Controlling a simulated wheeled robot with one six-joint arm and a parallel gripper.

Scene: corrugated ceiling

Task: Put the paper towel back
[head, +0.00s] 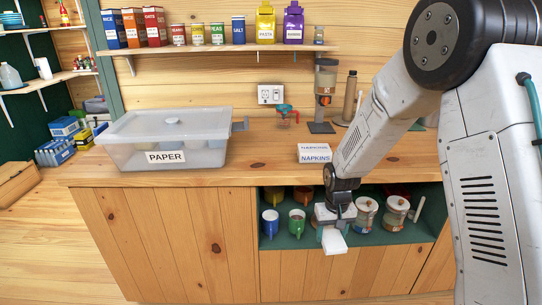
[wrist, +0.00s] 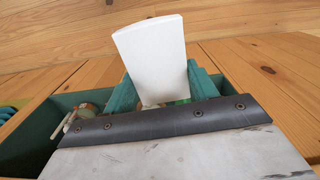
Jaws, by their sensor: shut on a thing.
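My gripper (head: 328,222) is in front of the open shelf under the counter, pointing down. Its teal fingers, seen in the wrist view (wrist: 160,92), are shut on a plain white roll-like piece, which I take to be the paper towel (wrist: 150,45). The paper towel also shows in the head view (head: 334,243), below the gripper and clear of the floor. A translucent bin (head: 125,152) labelled PAPER stands on the counter at left. Its lid (head: 172,121) is on, and pale rounded shapes show dimly inside.
A NAPKINS box (head: 314,153) sits on the wooden counter (head: 262,172). The green cubby (head: 400,234) below holds mugs (head: 297,222) and lidded jars (head: 366,216). A dispenser (head: 325,80) stands by the wall. The counter between bin and napkins is mostly clear.

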